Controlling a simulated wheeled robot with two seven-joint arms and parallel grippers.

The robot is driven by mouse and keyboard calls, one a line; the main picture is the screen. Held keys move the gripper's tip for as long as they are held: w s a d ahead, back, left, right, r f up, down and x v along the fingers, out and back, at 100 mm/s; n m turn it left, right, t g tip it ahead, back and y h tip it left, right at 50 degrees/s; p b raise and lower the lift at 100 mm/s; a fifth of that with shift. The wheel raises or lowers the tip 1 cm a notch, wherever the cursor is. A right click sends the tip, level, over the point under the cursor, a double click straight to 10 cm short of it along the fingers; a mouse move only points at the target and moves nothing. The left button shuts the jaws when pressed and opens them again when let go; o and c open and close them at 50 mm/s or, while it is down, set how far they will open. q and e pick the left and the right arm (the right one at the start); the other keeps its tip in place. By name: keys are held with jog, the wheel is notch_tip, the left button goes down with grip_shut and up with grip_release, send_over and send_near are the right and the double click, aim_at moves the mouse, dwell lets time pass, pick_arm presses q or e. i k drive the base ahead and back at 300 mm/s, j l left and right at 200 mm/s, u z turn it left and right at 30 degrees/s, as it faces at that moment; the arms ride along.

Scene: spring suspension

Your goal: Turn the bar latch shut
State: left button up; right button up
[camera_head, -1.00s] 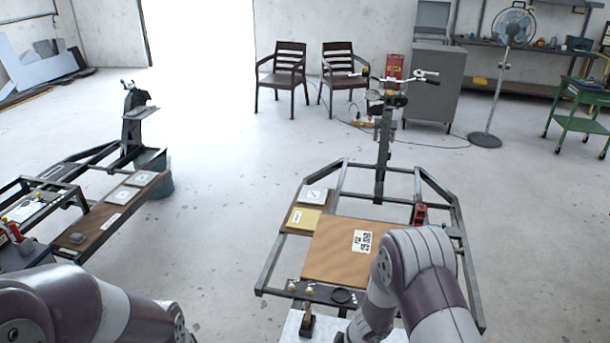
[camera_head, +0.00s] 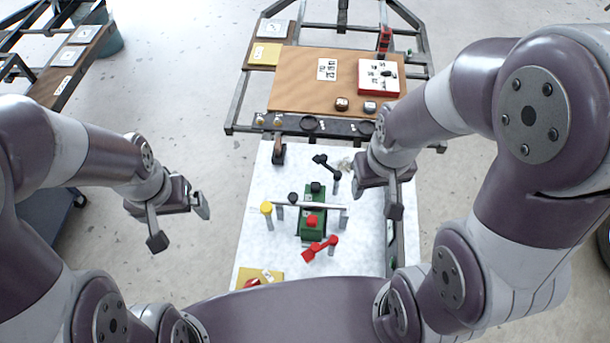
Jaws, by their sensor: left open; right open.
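On the white board (camera_head: 262,190) in front of me, a pale metal bar (camera_head: 330,206) lies crosswise over a green block (camera_head: 312,225). I take it for the bar latch, but cannot be sure. A yellow-capped post (camera_head: 267,209) stands by its left end. A red lever (camera_head: 320,248) lies below the bar and a black lever (camera_head: 327,167) above it. My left gripper (camera_head: 180,224) is open and empty, left of the board. My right gripper (camera_head: 377,199) is open above the board's right side, apart from the bar; its far finger is partly hidden.
Beyond the board, a frame carries a brown panel (camera_head: 300,80), a red-and-white box (camera_head: 380,78) and a dark strip (camera_head: 290,124) with several knobs. A brown upright piece (camera_head: 279,150) stands at the board's far edge. A yellow plate (camera_head: 258,278) lies at its near left.

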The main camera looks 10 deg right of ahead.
aim_at(266, 208)
jog(key=j+z, duration=0.4)
jog(key=k+j+z, duration=0.1)
jog(key=z, duration=0.3)
jog(key=k+j+z, duration=0.15)
jog(key=z, duration=0.25)
jog(key=k+j+z, duration=0.15)
jog(key=j+z, duration=0.25)
jog(key=k+j, duration=0.25)
jog(key=k, duration=0.1)
